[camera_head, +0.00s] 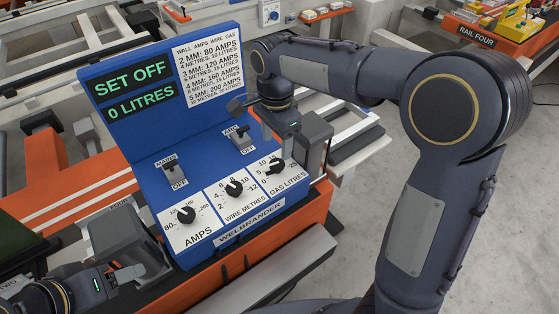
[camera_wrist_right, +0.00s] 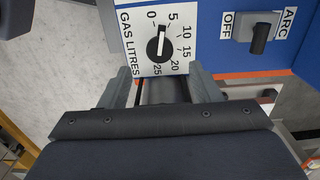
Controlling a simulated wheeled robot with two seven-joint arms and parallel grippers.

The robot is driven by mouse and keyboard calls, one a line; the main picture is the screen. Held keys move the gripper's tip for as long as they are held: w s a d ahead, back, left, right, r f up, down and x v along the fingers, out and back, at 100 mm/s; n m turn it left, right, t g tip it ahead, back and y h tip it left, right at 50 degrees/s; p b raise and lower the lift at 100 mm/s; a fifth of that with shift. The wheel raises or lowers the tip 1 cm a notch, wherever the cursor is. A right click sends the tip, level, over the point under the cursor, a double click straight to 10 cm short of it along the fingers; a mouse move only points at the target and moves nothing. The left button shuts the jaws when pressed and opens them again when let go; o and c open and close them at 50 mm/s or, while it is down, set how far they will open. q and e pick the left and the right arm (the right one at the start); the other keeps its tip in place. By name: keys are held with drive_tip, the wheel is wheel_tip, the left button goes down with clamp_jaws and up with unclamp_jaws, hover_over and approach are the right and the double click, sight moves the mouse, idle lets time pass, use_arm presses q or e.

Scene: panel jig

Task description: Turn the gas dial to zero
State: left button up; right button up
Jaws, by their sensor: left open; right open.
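The blue welder panel (camera_head: 147,135) carries a black gas dial (camera_head: 275,167) on a white plate marked GAS LITRES, at the right of its sloping front. In the right wrist view the dial (camera_wrist_right: 158,43) has its white pointer mark toward the gap between 0 and 5. The screen (camera_head: 130,92) reads SET OFF and 0 LITRES. My right gripper (camera_wrist_right: 160,90) is open, its fingers apart and just short of the dial, with nothing between them. In the head view the right hand partly hides the area behind the dial. My left gripper (camera_head: 130,272) is open and empty at the lower left.
Beside the gas dial are the WIRE METRES dial (camera_head: 234,188) and AMPS dial (camera_head: 187,215). The ARC switch (camera_head: 241,140) and MAINS switch (camera_head: 172,172) stand behind them. A printed chart (camera_head: 210,68) is on the upright board. Orange rails and metal frames surround the panel.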

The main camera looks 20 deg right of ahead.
sight(277, 163)
wheel_tip(277, 163, down, 7)
drive_tip(key=shift+r, duration=0.1)
idle(0.3)
drive_tip(key=c, duration=1)
drive_tip(key=n, duration=0.4)
drive_tip(key=shift+n+p, duration=0.35)
drive_tip(key=shift+n, duration=0.05)
drive_tip(key=o, duration=1)
wheel_tip(277, 163, up, 8)
drive_tip(key=shift+f, duration=0.25)
drive_tip(key=shift+r, duration=0.2)
